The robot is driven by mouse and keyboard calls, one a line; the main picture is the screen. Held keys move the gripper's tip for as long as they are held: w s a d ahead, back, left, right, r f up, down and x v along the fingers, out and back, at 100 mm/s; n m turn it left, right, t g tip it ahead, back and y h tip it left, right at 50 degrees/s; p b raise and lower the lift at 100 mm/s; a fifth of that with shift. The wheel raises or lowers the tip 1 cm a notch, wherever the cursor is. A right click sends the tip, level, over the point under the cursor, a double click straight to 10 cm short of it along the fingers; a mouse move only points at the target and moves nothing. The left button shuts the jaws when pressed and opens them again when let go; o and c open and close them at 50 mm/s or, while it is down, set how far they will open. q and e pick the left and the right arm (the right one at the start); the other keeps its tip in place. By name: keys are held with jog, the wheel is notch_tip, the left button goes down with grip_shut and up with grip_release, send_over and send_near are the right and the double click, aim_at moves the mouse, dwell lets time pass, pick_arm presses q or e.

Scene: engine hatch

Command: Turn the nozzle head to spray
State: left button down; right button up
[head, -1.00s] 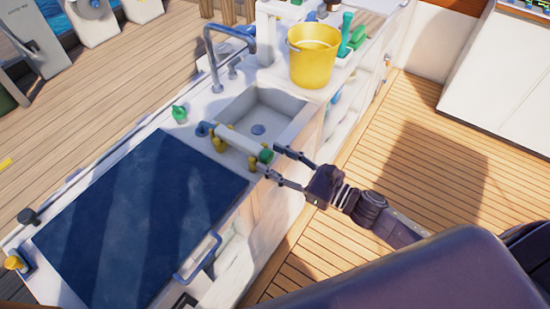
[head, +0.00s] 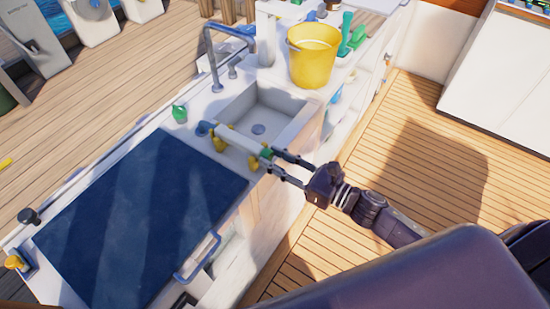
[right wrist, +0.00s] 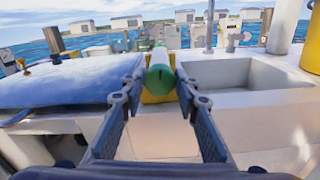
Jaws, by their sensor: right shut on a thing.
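A white nozzle tube (head: 238,140) lies beside the sink, with yellow holders (head: 253,161) near it and a green nozzle head (head: 266,153) at its near right end. My right gripper (head: 271,160) is at that end, with its fingers shut on the green head. In the right wrist view the green nozzle head (right wrist: 160,79) shows end-on between the two fingertips, with a dark mark on its face. The fingers partly hide the head's sides. My left gripper is out of view.
The sink (head: 262,115) lies behind the nozzle, with a grey faucet (head: 212,60) beside it. A yellow bucket (head: 313,58) stands beyond. A dark blue hatch lid (head: 140,215) with a handle (head: 198,258) lies at the left front. The deck (head: 400,150) at right is clear.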

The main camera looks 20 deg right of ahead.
jog(key=m, duration=0.4)
jog(key=shift+p, duration=0.3)
jog(key=m, duration=0.4)
jog(key=shift+w+d+p, duration=0.1)
jog(key=shift+p, duration=0.25)
jog(key=m+p, duration=0.1)
jog(key=m, duration=0.3)
jog(key=shift+f+m+p, duration=0.2)
jog(key=shift+m+p, duration=0.35)
jog(key=shift+m, duration=1.55)
jog(key=o, duration=1.1)
